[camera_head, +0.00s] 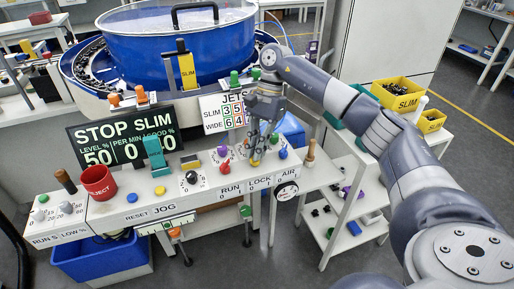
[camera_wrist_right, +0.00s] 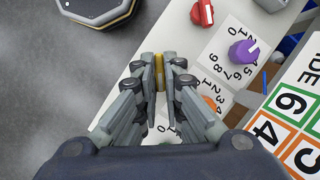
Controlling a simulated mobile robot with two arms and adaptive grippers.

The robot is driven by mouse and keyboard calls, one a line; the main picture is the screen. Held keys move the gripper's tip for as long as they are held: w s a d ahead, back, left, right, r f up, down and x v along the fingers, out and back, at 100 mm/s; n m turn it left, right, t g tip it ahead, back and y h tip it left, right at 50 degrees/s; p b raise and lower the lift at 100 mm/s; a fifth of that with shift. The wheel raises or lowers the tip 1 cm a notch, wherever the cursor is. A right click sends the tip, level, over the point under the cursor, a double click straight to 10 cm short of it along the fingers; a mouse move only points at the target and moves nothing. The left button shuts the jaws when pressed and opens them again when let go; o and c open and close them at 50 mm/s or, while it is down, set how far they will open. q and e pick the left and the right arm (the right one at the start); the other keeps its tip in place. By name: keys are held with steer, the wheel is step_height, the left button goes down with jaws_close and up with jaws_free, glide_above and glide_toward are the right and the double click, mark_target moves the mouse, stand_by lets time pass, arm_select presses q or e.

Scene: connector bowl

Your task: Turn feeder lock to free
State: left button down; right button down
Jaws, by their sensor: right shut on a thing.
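The feeder panel (camera_head: 130,212) is a long white console with RUN, LOCK and AIR labels on its front edge. My right gripper (camera_head: 257,157) points down at its right part, above the LOCK label (camera_head: 260,183). A small yellow knob (camera_head: 255,163) shows at its fingertips. In the right wrist view, my right gripper (camera_wrist_right: 160,77) is shut on the yellow knob (camera_wrist_right: 159,66), with the fingers on both sides of it. The fingers hide most of the knob and the marks around it, so its setting cannot be read. My left gripper is not in view.
A purple knob (camera_wrist_right: 243,51), a red knob (camera_wrist_right: 203,13) and an orange knob (camera_wrist_right: 210,103) stand close by. A blue knob (camera_head: 283,154) and a round gauge (camera_head: 286,190) are to the right. A red cup (camera_head: 98,183) and teal lever (camera_head: 155,155) are further left.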

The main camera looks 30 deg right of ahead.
steer(key=c, duration=1.7)
jaws_free()
steer(key=v, duration=1.2)
steer(key=shift+r, duration=0.1)
